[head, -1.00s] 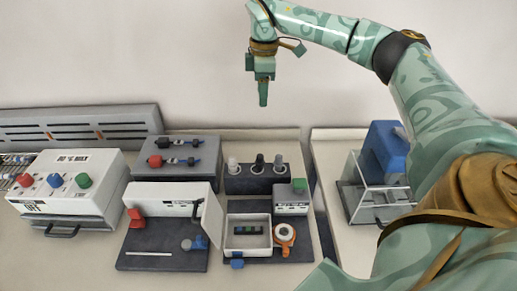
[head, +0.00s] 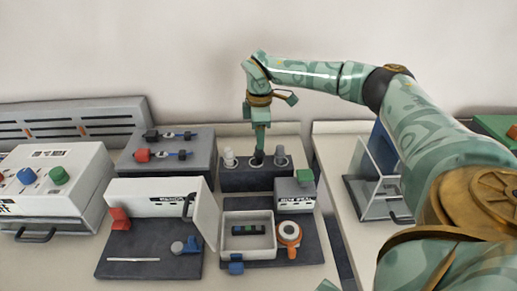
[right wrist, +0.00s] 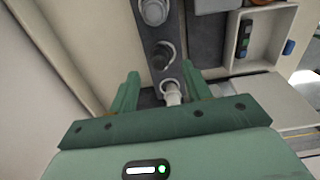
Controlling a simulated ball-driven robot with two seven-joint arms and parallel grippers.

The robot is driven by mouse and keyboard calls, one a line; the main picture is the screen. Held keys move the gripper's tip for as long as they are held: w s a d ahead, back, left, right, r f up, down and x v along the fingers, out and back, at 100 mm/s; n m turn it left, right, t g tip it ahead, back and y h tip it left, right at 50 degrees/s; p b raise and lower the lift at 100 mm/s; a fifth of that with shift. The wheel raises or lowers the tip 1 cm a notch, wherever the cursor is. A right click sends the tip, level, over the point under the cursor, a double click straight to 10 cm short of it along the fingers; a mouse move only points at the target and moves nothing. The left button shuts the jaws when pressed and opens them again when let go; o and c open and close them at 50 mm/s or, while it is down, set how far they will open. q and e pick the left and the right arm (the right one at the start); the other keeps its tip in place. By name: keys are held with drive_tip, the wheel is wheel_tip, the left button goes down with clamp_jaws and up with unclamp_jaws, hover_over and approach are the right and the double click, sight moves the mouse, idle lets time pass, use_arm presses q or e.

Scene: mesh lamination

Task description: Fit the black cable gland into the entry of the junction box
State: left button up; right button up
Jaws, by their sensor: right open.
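The black cable gland (head: 258,157) stands in the middle of a dark rack (head: 246,183), between a white one (head: 229,159) and a grey one (head: 280,156). My right gripper (head: 259,148) points down just above the black gland. In the right wrist view my right gripper (right wrist: 160,70) is open and empty, and the black gland (right wrist: 161,55) shows just beyond its fingertips. The open white box (head: 229,247) with coloured terminals inside looks like the junction box; a blue fitting (head: 236,266) sits on its front wall. Its entry is not clear. My left gripper is not in view.
An orange and white round tool (head: 289,235) and a grey box with a green top (head: 295,193) stand right of the white box. A white hinged panel (head: 152,199) stands to its left. A tray with red and blue parts (head: 176,160) lies left of the rack.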

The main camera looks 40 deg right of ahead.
sight(259, 154)
wheel_tip(259, 154, down, 4)
drive_tip(key=shift+f+b, duration=0.15)
drive_tip(key=shift+b, duration=0.65)
drive_tip(key=shift+f, duration=0.45)
drive_tip(key=shift+r, duration=0.1)
clamp_jaws()
